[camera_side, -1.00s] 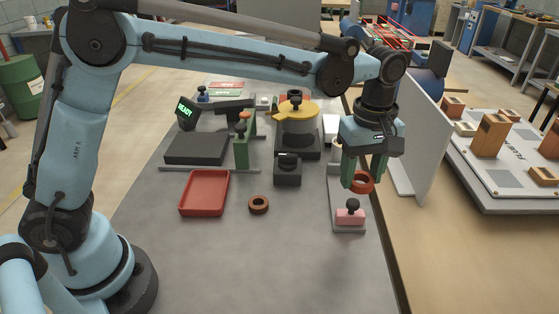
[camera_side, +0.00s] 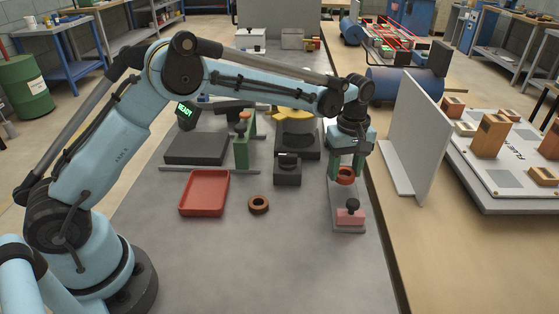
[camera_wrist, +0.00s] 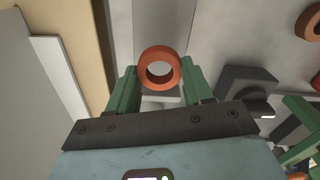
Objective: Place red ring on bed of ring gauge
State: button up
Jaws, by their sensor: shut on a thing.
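The red ring (camera_side: 346,176) is between the green fingers of my gripper (camera_side: 346,172), which is shut on it. In the wrist view the ring (camera_wrist: 160,68) faces the camera, with a finger on each side and a pale surface seen through its hole. A narrow grey fixture (camera_side: 347,229) with a pink block (camera_side: 350,217) and a black knob stands just in front of the gripper; it looks like the ring gauge. The ring hangs over or close to the fixture's back part. The fingers hide that part, and I cannot tell whether the ring touches it.
A brown-red ring (camera_side: 258,204) lies on the grey table beside a red tray (camera_side: 204,193). A dark block (camera_side: 287,170) stands left of my gripper, and a green post (camera_side: 241,150) farther left. A pale upright panel (camera_side: 417,135) stands on the right.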

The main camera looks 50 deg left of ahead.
jog(key=shift+f, duration=1.25)
jog(key=shift+f, duration=0.1)
jog(key=o, duration=1)
